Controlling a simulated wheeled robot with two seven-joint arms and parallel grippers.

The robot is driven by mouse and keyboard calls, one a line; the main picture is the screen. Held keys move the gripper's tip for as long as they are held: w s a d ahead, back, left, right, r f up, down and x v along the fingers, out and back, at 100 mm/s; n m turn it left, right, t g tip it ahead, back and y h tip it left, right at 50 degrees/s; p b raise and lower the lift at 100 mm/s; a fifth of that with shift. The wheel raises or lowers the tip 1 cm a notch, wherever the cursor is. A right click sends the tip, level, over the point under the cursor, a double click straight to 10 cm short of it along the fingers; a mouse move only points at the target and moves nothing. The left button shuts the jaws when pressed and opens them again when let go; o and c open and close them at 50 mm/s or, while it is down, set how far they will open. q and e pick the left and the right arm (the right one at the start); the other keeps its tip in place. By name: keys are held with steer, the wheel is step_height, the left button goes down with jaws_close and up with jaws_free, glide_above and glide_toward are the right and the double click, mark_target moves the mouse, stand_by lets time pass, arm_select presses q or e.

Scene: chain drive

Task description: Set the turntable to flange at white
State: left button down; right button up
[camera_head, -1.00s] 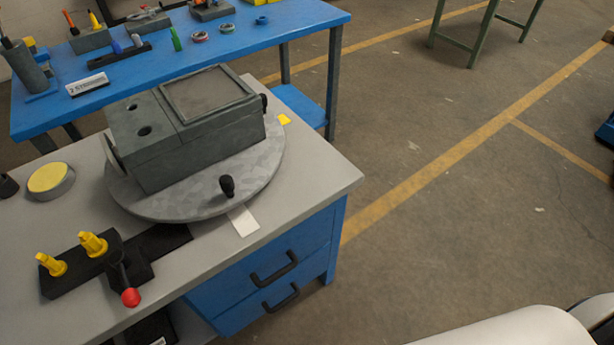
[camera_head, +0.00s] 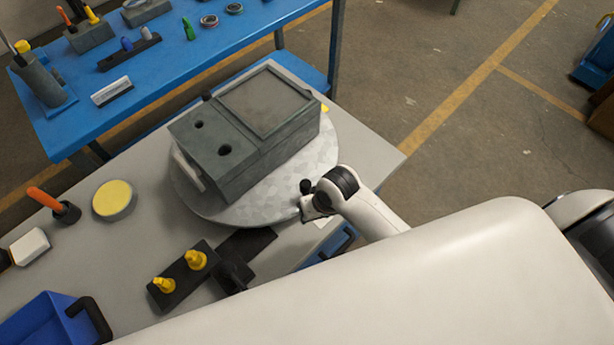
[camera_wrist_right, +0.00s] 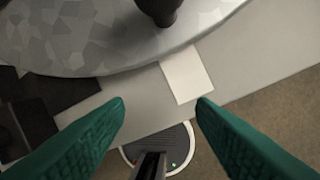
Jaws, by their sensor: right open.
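The turntable (camera_head: 320,160) is a round grey mottled disc on the grey bench, carrying a dark grey box (camera_head: 245,160) with two holes and a recessed top. A pale plate (camera_head: 188,170), perhaps the flange, is on the box's left end. A black knob (camera_head: 306,186) stands on the disc's near right edge; it also shows in the right wrist view (camera_wrist_right: 160,8). A white marker (camera_wrist_right: 187,75) lies by the disc's rim, a yellow marker (camera_head: 325,108) at the far right. My right gripper (camera_wrist_right: 160,104) is open and empty, its green fingertips short of the knob. My left gripper is out of view.
A black fixture with two yellow pegs (camera_head: 180,272) sits in front of the disc. A yellow-topped round button (camera_head: 114,200), an orange-handled tool (camera_head: 52,204) and a blue bin (camera_head: 45,325) are left. A blue table (camera_head: 150,80) stands behind. My arm covers the lower right.

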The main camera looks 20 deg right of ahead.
steer(key=shift+m+g, duration=0.3)
steer(key=shift+m, duration=0.3)
steer(key=w+r, duration=0.1)
steer(key=r, duration=0.1)
steer(key=w+r+p, duration=0.1)
steer(key=w+r, duration=0.1)
steer(key=w+a+r, duration=0.1)
steer(key=r, duration=0.1)
steer(key=shift+w+r+p, duration=0.3)
steer(key=shift+w+p, duration=0.05)
steer(key=m+g+h+p, duration=0.1)
steer(key=m+h+p, duration=0.1)
steer(key=m, duration=0.1)
glide_toward(306, 183)
steer(key=shift+n, duration=0.3)
step_height(306, 183, down, 11)
steer(key=shift+w+d+r+p, duration=0.1)
steer(key=shift+r+p, duration=0.1)
steer(key=shift+p, duration=0.5)
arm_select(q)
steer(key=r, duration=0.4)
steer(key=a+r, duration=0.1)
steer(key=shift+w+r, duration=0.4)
arm_select(e)
jaws_close()
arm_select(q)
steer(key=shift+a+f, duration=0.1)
